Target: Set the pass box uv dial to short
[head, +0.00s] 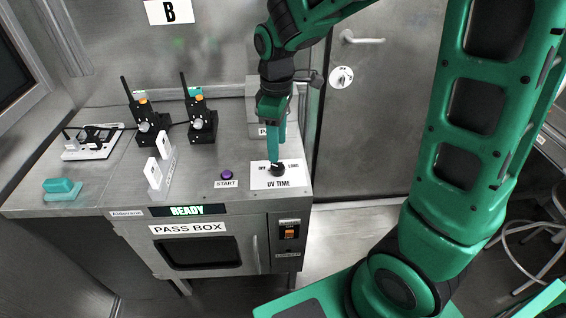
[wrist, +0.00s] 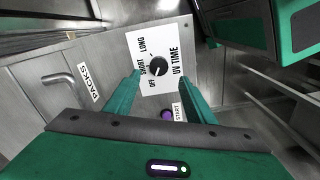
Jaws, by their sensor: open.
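The UV time dial (head: 277,170) is a small black knob on a white plate (head: 292,182) on top of the pass box (head: 190,230). In the wrist view the dial (wrist: 158,66) has OFF, SHORT and LONG printed around it. I cannot tell surely which word its pointer faces. My gripper (head: 275,160) points down over the dial and partly hides the plate in the head view. In the wrist view my gripper (wrist: 162,76) is open, with one green finger on each side of the dial and a gap between. Contact with the dial cannot be made out.
A purple START button (head: 227,174) sits just left of the plate. The box display (head: 187,210) reads READY. Black handheld devices (head: 150,122), a white stand (head: 160,165) and a teal block (head: 62,187) occupy the counter to the left. A closed door (head: 375,110) is behind.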

